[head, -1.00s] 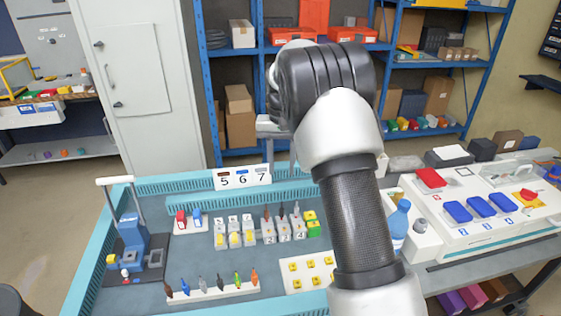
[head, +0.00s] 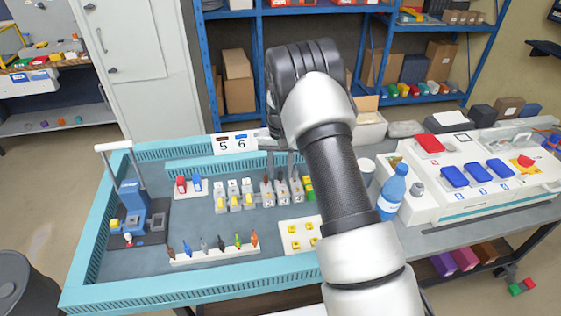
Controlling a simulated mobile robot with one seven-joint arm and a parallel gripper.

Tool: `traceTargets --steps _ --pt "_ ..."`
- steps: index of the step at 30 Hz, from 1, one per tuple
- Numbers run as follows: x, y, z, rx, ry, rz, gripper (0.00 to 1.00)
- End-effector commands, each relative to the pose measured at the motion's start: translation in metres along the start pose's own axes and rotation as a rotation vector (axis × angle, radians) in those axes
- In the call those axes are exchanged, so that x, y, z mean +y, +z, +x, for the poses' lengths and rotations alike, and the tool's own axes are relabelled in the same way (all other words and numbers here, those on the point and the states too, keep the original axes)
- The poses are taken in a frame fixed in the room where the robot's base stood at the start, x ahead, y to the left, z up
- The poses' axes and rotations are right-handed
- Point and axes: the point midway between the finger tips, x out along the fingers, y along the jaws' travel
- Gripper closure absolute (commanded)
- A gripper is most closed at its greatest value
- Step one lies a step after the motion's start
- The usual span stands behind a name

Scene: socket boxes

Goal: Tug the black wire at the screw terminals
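The grey screw terminal blocks (head: 282,198) stand in a short row in the middle of the blue-rimmed tray. Thin dark wires rise from their tops. My gripper's fingers cover part of them, so I cannot tell which wire is the black one. My gripper (head: 281,165) points down just above these blocks. Its two dark fingers look apart. Whether a wire stands between them or touches them is too small to tell.
White-grey blocks with yellow parts (head: 234,203) stand just left of the terminals. A rack of several coloured pieces (head: 215,253) lies in front, and a plate with yellow pieces (head: 290,240) at front right. A blue fixture (head: 134,205) stands at left. A bottle (head: 391,195) is beyond the tray's right side.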

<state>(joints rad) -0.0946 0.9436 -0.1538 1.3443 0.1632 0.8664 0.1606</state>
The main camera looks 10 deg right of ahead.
Motion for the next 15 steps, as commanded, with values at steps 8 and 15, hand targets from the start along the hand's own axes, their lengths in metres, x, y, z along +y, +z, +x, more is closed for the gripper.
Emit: traceTargets --steps 8,15 --pt "-0.0001 -0.0002 0.0037 0.001 -0.001 0.0 0.65" --pt "-0.0001 -0.0002 0.0035 0.001 0.0 0.0 0.93"
